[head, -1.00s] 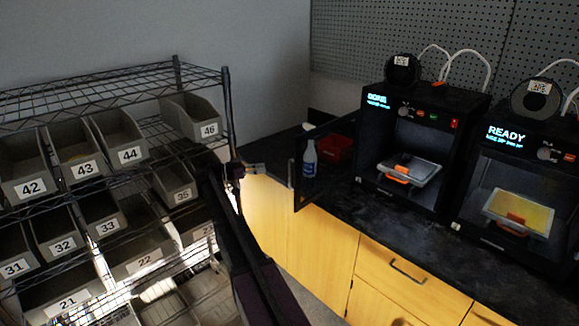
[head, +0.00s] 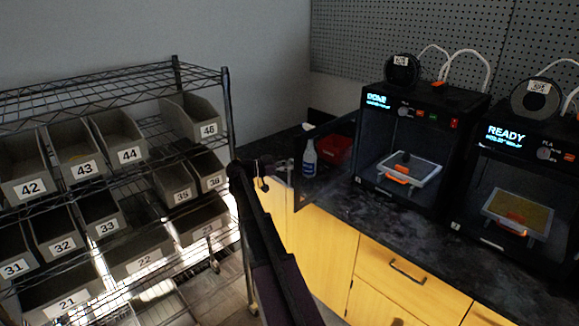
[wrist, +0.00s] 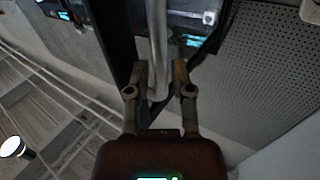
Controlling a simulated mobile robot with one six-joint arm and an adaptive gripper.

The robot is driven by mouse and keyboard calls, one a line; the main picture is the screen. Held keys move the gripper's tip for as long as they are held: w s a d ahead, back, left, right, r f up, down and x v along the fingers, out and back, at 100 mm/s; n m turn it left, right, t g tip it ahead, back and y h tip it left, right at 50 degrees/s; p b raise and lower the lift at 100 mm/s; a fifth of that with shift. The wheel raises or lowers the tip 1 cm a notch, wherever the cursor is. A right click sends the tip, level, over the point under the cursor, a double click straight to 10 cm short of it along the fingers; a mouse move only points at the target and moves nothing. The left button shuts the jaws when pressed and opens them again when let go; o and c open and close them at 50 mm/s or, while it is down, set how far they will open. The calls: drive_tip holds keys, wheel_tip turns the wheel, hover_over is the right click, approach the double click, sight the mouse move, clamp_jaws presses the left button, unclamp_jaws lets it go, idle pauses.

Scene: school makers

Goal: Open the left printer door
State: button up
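The left printer (head: 405,150) stands on the dark counter with its screen reading DONE. Its dark-framed door (head: 325,160) is swung wide open to the left, and the print bed inside shows. The metal door handle (head: 290,172) is at the door's free edge. My gripper (head: 263,180) is left of the handle, apart from it in the head view and partly hidden by my arm. In the wrist view my gripper (wrist: 160,72) has its fingers spread, with the grey handle bar (wrist: 158,45) showing in the gap between them. I see no finger closed on it.
The right printer (head: 510,190) reads READY. A spray bottle (head: 309,158) and a red bin (head: 334,150) stand on the counter behind the open door. A wire rack (head: 226,120) with numbered bins is close on the left of my arm.

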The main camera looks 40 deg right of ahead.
clamp_jaws()
drive_tip(key=w, duration=0.5)
drive_tip(key=shift+w, duration=0.2)
unclamp_jaws()
idle(0.3)
drive_tip(key=v, duration=1.2)
